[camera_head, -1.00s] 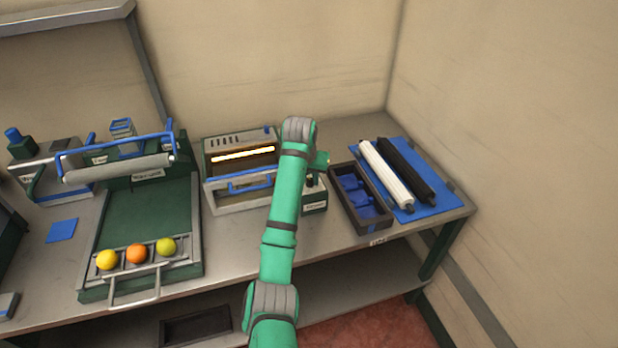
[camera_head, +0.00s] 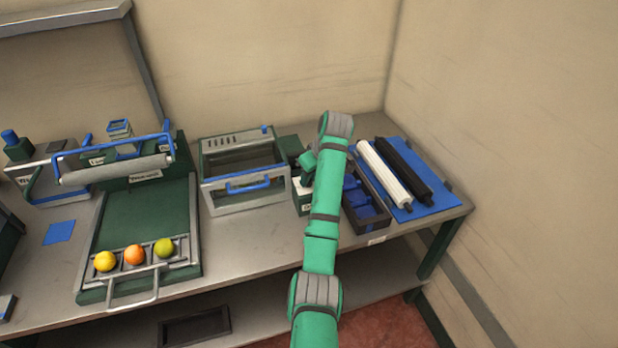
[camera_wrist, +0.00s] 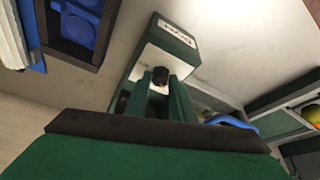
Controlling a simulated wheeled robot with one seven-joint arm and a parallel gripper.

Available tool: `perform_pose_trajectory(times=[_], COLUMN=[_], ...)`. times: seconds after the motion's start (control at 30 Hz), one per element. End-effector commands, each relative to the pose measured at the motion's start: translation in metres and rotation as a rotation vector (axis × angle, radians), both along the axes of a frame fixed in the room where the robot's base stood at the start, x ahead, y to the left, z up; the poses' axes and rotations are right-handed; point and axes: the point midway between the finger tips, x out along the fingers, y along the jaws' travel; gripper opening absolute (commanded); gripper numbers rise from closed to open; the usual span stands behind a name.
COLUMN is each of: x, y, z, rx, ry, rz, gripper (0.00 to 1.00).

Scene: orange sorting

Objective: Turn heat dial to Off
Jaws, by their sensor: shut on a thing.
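The heat dial (camera_wrist: 160,75) is a small dark knob on a white-and-green control box (camera_wrist: 170,45). In the wrist view my gripper (camera_wrist: 160,84) has its two green fingers on either side of the dial, shut on it. In the head view the control box (camera_head: 301,203) stands at the right of the heater, and my gripper (camera_head: 307,164) is over it. My arm and gripper hide the dial there. The heater (camera_head: 243,197) is a grey-and-green box with a blue handle; its inside is dark, with no glow. I cannot read the dial's setting.
A dark tray (camera_head: 374,222) with blue inserts sits right of the control box, partly behind my arm. A blue mat (camera_head: 441,204) holds a white and a black roller. Three fruits lie on a green tray (camera_head: 146,210) at left.

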Motion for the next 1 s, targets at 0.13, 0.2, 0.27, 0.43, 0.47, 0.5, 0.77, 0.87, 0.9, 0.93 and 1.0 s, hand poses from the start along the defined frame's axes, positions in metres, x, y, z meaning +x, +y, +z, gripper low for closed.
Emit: perform_pose_trajectory(times=[0.13, 0.2, 0.27, 0.43, 0.47, 0.5, 0.77, 0.87, 0.9, 0.93, 1.0], x=[0.0007, 0.0011, 0.0015, 0.002, 0.0022, 0.0023, 0.0024, 0.0023, 0.0023, 0.0023, 0.0023], y=[-0.0023, -0.0023, -0.0028, -0.0023, -0.0026, -0.0027, -0.002, -0.0018, -0.0017, -0.0017, -0.0017], z=[-0.0009, -0.0008, -0.0005, -0.0009, -0.0007, -0.0005, -0.0013, -0.0015, -0.0015, -0.0015, -0.0014], rx=[-0.001, 0.0, -0.001, 0.0, -0.001, -0.002, -0.001, -0.001, -0.001, -0.001, -0.001], ry=[0.003, 0.003, 0.002, 0.002, 0.002, 0.001, 0.002, 0.002, 0.002, 0.002, 0.002], rz=[0.123, 0.175, 0.217, 0.313, 0.326, 0.343, 0.403, 0.412, 0.413, 0.413, 0.413], gripper=[0.0, 0.0, 0.0, 0.0, 0.0, 0.0, 0.0, 0.0, 0.0, 0.0, 0.0])
